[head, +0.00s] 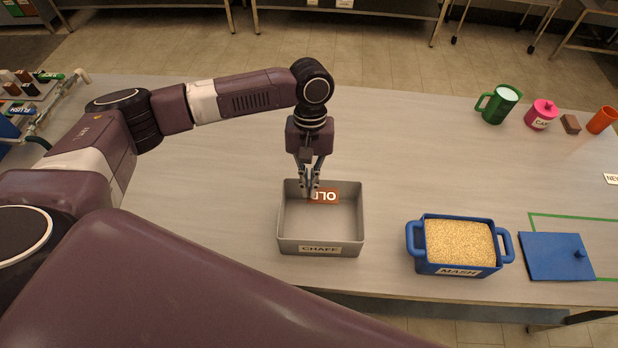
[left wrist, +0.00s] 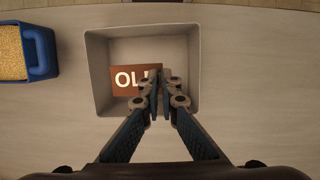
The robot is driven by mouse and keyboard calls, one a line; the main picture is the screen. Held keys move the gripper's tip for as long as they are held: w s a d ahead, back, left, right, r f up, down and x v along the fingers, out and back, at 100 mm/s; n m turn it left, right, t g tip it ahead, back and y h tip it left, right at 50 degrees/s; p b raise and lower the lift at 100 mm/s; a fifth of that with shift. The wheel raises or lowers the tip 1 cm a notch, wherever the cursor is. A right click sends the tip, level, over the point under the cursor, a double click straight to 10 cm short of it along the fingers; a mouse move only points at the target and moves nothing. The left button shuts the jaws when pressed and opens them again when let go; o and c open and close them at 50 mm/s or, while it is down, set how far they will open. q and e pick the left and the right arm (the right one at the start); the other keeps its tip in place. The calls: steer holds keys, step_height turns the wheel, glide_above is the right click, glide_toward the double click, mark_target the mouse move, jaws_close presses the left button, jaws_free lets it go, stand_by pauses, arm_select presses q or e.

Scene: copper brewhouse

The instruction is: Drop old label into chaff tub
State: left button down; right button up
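The old label (head: 328,196) is a small brown-orange card with white lettering. It shows inside the outline of the grey chaff tub (head: 320,249), near its back wall. The left wrist view shows the label (left wrist: 124,80) and the tub (left wrist: 190,28) too. My left gripper (head: 312,192) points down into the tub, with its fingertips (left wrist: 160,84) close together on one end of the label and hiding its last letter. It looks shut on the label. Whether the label touches the tub floor is hard to tell. My right gripper is not in view.
A blue mash tub (head: 421,264) of grain stands right of the chaff tub, and a blue lid (head: 556,257) lies beyond it. A green mug (head: 498,104), pink pot (head: 541,115) and orange cup (head: 602,120) stand at the back right. The bench (head: 420,160) between is clear.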

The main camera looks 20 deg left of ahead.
arm_select(q)
steer(key=shift+w+a+f+b+x, duration=0.15)
steer(key=shift+w+b+x, duration=0.25)
steer(key=shift+b+x, duration=1.15)
steer(key=shift+w+a+f+b+x, duration=0.15)
steer(key=shift+w+b+x, duration=0.3)
steer(key=shift+b+x, duration=1.15)
steer(key=shift+w+a+f+b+x, duration=0.15)
steer(key=shift+w+b+x, duration=0.4)
steer(key=shift+x, duration=1.9)
steer(key=shift+s+r, duration=0.15)
steer(key=c, duration=2.1)
jaws_free()
steer(key=shift+r, duration=0.15)
